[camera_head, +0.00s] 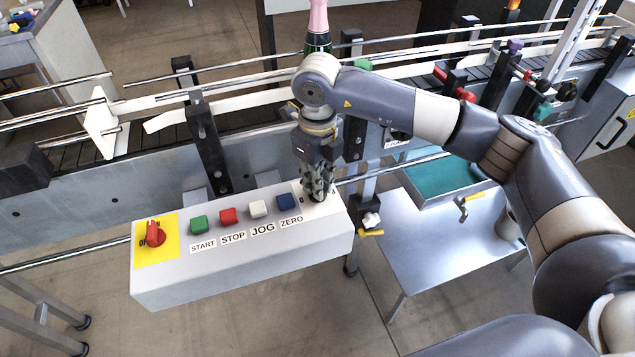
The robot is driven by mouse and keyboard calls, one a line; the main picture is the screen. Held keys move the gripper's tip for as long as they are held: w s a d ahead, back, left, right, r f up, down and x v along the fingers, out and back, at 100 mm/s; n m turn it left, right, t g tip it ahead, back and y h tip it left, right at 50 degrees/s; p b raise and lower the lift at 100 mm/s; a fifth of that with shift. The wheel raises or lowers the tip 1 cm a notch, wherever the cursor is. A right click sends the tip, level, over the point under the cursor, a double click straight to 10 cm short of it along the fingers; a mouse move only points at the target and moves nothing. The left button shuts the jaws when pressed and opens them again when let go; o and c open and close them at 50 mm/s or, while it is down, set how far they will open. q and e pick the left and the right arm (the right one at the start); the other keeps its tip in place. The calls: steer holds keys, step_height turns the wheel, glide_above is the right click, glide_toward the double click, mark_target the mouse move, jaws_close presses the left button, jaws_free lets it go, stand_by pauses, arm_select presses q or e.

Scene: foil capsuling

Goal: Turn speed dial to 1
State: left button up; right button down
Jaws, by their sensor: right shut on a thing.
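The control box (262,258) is a pale grey slab in front of the conveyor. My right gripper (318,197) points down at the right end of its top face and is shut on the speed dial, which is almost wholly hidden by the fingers. A bit of the dial's scale shows beside the fingers, but I cannot read the dial's setting. My left gripper does not show.
Left of the dial are blue ZERO (286,202), white JOG (258,208), red STOP (228,216) and green START (198,224) buttons, then a red rotary switch (154,234) on yellow. A bottle (318,30) stands behind on the conveyor. A metal table (440,245) is at right.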

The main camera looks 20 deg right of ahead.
steer(key=shift+w, duration=0.1)
steer(key=c, duration=1.6)
jaws_free()
step_height(320, 180, up, 12)
